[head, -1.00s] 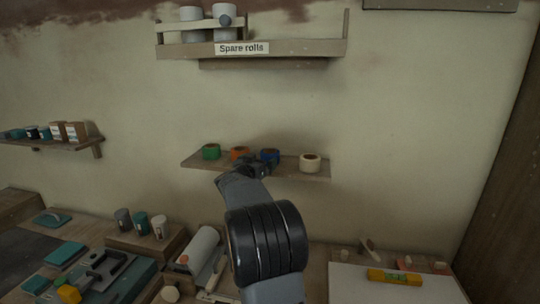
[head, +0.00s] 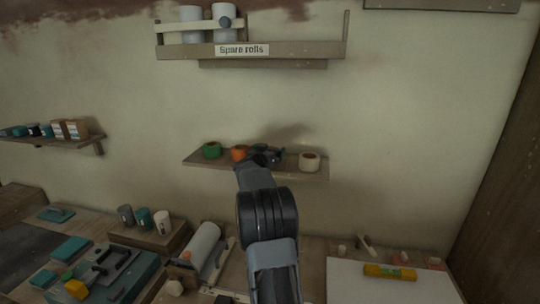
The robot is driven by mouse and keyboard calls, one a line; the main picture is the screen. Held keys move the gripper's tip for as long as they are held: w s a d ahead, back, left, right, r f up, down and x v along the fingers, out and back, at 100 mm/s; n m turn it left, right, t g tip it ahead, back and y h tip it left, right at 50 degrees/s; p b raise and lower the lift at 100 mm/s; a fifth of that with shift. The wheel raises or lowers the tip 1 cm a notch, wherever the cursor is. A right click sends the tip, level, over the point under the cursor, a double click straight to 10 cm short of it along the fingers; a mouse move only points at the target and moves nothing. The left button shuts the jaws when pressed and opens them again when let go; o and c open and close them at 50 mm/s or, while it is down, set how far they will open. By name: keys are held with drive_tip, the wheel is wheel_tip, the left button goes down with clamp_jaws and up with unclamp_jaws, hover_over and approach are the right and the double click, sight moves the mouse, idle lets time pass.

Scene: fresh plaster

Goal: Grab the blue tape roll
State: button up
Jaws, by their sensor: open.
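The blue tape roll (head: 271,150) stands on the small middle wall shelf (head: 200,161), between the orange tape roll (head: 239,152) and the cream tape roll (head: 309,161). It is mostly hidden behind my gripper (head: 267,156), and only a little dark blue shows. My gripper is at the roll, open; whether the fingers sit around it or in front of it I cannot tell. The green tape roll (head: 212,150) stands at the shelf's left end.
A higher shelf labelled "Spare rolls" (head: 243,50) holds white rolls. Another shelf (head: 55,141) with small jars and boxes is at left. The bench below carries cups, tools, a large white roll (head: 204,243) and a yellow level (head: 390,272).

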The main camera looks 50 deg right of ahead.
drive_tip(key=shift+c, duration=0.5)
drive_tip(key=c, duration=0.8)
drive_tip(key=shift+r, duration=0.1)
